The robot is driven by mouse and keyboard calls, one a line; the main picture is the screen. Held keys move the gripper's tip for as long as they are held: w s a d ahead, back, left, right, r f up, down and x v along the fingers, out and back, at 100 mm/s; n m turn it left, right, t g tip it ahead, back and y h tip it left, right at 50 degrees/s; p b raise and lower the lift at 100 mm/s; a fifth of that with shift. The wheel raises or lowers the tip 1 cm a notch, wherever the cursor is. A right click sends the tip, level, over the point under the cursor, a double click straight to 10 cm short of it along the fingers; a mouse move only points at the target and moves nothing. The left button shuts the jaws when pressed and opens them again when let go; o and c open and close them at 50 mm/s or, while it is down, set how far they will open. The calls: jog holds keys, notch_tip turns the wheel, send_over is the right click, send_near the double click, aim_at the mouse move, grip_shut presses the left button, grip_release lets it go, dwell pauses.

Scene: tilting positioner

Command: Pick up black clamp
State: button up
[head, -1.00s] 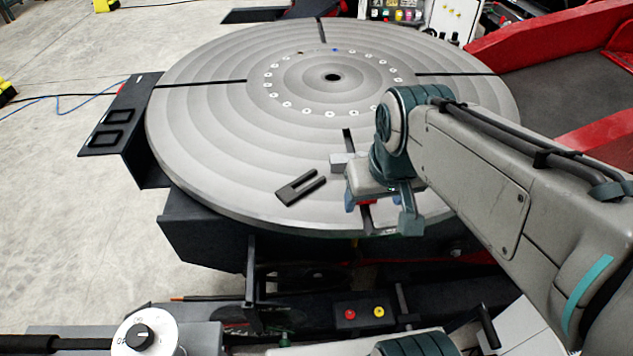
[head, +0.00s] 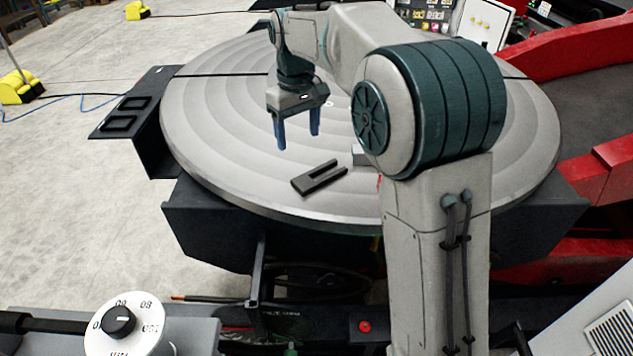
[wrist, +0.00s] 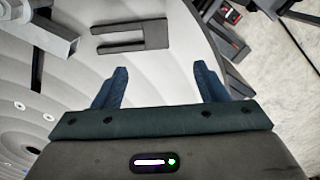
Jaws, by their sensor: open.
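The black clamp (head: 319,177) is a flat, dark, slotted fork-shaped piece. It lies on the grey round turntable (head: 215,150) near its front edge. It also shows in the wrist view (wrist: 132,37), at the top, beyond my fingertips. My gripper (head: 298,142) is open and empty, with blue fingers pointing down. It hangs above the turntable, behind and slightly left of the clamp in the head view. In the wrist view my two fingers (wrist: 160,72) are wide apart with nothing between them, and the clamp lies ahead and a little left of their middle.
A light grey metal block (head: 360,156) sits to the right of the clamp, partly hidden by my arm. It appears at the wrist view's upper left (wrist: 48,35). A black bracket (head: 130,115) with two rectangular frames stands left of the turntable. Red structure (head: 580,150) is at right.

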send_over(304, 182)
jog(key=f, duration=0.8)
jog(key=shift+a, duration=0.4)
jog(key=shift+d+f, duration=0.2)
jog(key=shift+f, duration=1.1)
jog(key=shift+d+f, duration=0.15)
jog(key=shift+f, duration=1.15)
jog(key=shift+w+r, duration=0.1)
grip_shut()
